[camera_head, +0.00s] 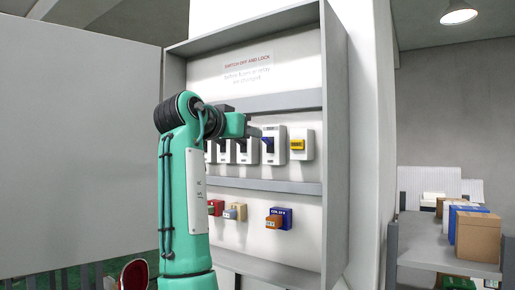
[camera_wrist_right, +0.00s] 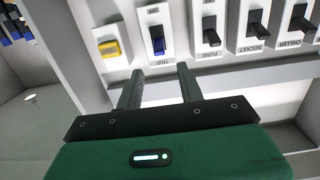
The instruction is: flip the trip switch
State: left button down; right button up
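The trip switch is a white box with a blue lever; in the head view it (camera_head: 267,145) is on the upper row of the panel, left of a yellow switch. In the right wrist view the trip switch (camera_wrist_right: 157,40) is just beyond my fingertips, with a "TRIP" label on its near edge. My right gripper (camera_wrist_right: 159,76) is open and empty, its two fingers spread and pointing at the trip switch without visible contact. In the head view the right gripper (camera_head: 250,130) is beside the switch row, partly hidden by my wrist. My left gripper is out of view.
Several switches with black levers (camera_wrist_right: 210,32) adjoin the trip switch; a yellow switch (camera_head: 297,144) is on its other side. A shelf ledge (camera_head: 285,186) runs below the row. Boxes (camera_head: 478,236) stand on a far-right table.

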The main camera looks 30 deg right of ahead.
jog(key=b+v, duration=0.1)
jog(key=v, duration=0.5)
jog(key=shift+d+b, duration=0.1)
jog(key=shift+b, duration=0.3)
